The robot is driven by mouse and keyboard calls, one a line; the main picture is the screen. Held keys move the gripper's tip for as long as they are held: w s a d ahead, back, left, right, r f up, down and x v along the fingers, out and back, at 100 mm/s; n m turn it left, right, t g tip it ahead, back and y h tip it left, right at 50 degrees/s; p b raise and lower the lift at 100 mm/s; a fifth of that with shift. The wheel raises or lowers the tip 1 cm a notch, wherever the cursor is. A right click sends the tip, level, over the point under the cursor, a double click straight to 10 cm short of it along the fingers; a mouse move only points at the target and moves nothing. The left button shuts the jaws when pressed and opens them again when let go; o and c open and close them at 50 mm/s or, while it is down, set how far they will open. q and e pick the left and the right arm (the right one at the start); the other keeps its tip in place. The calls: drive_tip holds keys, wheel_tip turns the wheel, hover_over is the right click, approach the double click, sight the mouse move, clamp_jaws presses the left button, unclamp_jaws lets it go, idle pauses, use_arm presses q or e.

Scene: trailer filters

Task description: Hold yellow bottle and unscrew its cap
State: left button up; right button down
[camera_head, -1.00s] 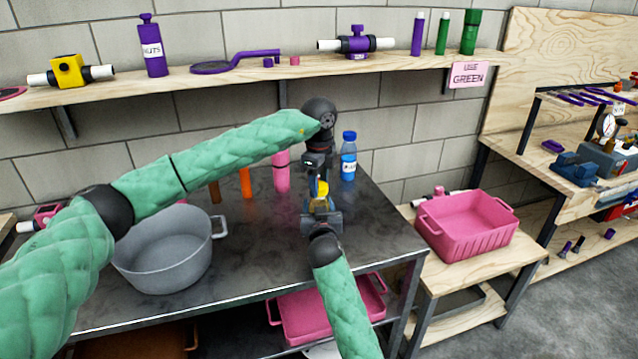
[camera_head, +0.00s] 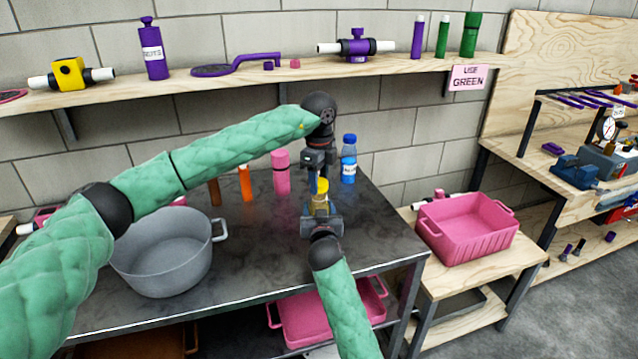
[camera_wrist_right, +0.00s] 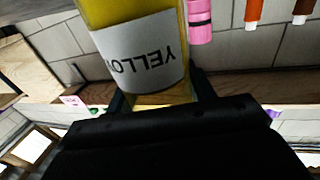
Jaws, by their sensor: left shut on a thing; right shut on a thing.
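The yellow bottle (camera_head: 321,207) stands upright near the right end of the dark metal table. My right gripper (camera_head: 321,224) is shut around its body from the front. In the right wrist view the bottle (camera_wrist_right: 135,50) fills the top middle, its white label upside down between the fingers. My left gripper (camera_head: 318,182) points straight down from above and is shut on the bottle's yellow cap (camera_head: 322,186). A finger partly hides the cap's left side. Whether the cap has come loose from the neck cannot be told.
A blue bottle (camera_head: 349,160) stands close behind to the right. Pink (camera_head: 281,172), orange (camera_head: 246,183) and brown (camera_head: 214,192) bottles stand to the left. A grey pot (camera_head: 163,255) is at the front left. A pink crate (camera_head: 468,240) sits on a lower wooden bench.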

use_arm(q)
drive_tip(key=shift+r, duration=0.2)
idle(0.3)
drive_tip(key=shift+r, duration=1.95)
use_arm(e)
drive_tip(key=shift+c, duration=2.3)
unclamp_jaws()
drive_tip(key=shift+s, duration=0.1)
